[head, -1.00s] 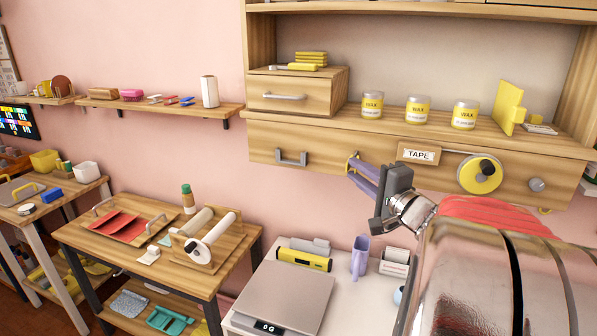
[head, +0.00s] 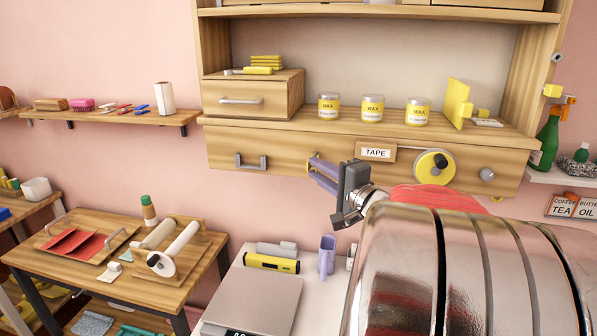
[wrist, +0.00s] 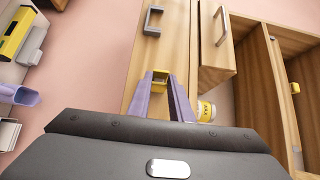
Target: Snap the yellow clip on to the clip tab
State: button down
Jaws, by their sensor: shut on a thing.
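My gripper (head: 313,165) has purple fingers and is shut on the yellow clip (wrist: 160,80). In the wrist view the clip sits between the fingertips, with the wooden drawer front behind it. In the head view only a small yellow bit of the clip (head: 313,156) shows at the fingertips, in front of the long drawer below the wax jars. The grey gripper body hides part of the fingers. I cannot pick out the clip tab for certain in either view.
The long drawer front (head: 225,150) carries a grey handle, a TAPE label (head: 376,152), a yellow tape reel (head: 434,167) and a grey knob (head: 487,175). Wax jars (head: 372,108) stand above it. A scale (head: 255,300) and lilac cup (head: 327,255) are below.

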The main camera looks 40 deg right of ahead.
jog(key=c, duration=1.5)
grip_release()
jog(key=shift+s, duration=0.1)
jog(key=shift+s+a+f, duration=0.1)
jog(key=shift+s+a, duration=0.2)
jog(key=shift+s, duration=1.95)
jog(key=shift+s+a+r, duration=0.1)
jog(key=shift+s+a, duration=0.2)
jog(key=shift+s, duration=2)
jog(key=shift+s+a+f, duration=0.1)
jog(key=shift+s+a, duration=0.2)
jog(key=shift+s, duration=1.95)
